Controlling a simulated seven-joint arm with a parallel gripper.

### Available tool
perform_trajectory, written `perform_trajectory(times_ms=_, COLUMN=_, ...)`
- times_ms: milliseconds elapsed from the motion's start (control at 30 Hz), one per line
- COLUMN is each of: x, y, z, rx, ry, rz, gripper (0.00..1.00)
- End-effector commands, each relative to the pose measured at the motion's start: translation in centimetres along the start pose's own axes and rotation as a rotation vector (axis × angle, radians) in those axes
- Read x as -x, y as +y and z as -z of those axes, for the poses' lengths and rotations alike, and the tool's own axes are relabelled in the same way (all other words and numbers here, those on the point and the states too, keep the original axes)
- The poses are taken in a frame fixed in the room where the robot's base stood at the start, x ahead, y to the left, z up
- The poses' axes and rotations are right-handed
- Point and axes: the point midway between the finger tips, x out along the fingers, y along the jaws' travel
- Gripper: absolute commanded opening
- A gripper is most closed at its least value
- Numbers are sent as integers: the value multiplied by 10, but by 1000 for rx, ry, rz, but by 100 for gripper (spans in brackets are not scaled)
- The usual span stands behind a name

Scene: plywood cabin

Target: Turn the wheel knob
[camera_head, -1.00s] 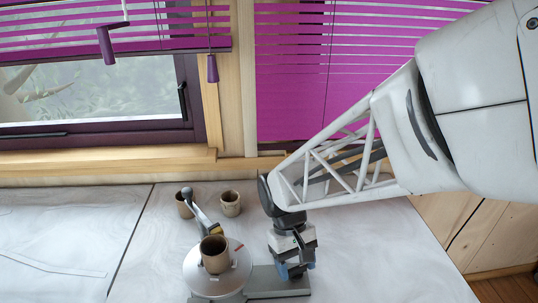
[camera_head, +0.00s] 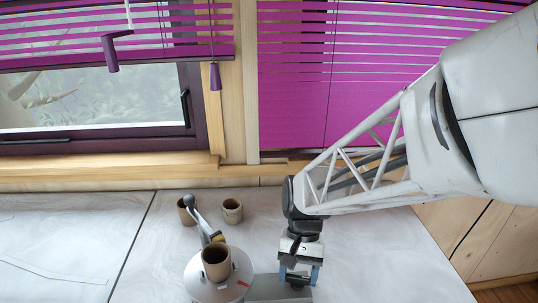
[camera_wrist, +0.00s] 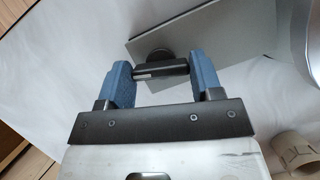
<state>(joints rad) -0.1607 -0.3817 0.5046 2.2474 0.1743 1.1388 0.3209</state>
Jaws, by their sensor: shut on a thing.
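A dark wheel knob with a bar-shaped grip (camera_wrist: 160,71) stands on the grey base plate (camera_wrist: 215,35) of a pottery wheel. My gripper (camera_wrist: 161,76) has its two blue fingers at either end of the bar and is shut on it. In the head view my gripper (camera_head: 299,276) points down over the right end of the base, and it partly hides the knob. The silver wheel disc (camera_head: 200,291) lies to the left, with a brown clay cup (camera_head: 216,265) on it and a red mark (camera_head: 243,283) at its lower right.
A lever-like arm with a grey handle (camera_head: 201,220) stands just behind the disc. Two brown cups (camera_head: 232,211) (camera_head: 186,211) stand farther back on the white table (camera_head: 80,235). The table's left side looks clear. Purple blinds (camera_head: 300,100) hang behind.

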Motion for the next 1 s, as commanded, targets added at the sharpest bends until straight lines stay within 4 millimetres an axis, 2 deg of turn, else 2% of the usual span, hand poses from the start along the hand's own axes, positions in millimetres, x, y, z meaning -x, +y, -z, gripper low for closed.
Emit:
perform_trajectory(times_ms=300, x=1, y=0, z=0, rx=-1, ry=2, rz=1, gripper=36)
perform_trajectory(times_ms=333, x=1, y=0, z=0, rx=-1, ry=2, rz=1, gripper=61)
perform_trajectory(times_ms=500, x=0, y=0, z=0, rx=0, ry=1, rz=1, gripper=85)
perform_trajectory(times_ms=833, x=2, y=0, z=0, rx=0, ry=1, rz=0, gripper=85)
perform_trajectory(times_ms=1000, x=10, y=0, z=1, rx=0, ry=2, rz=1, gripper=85)
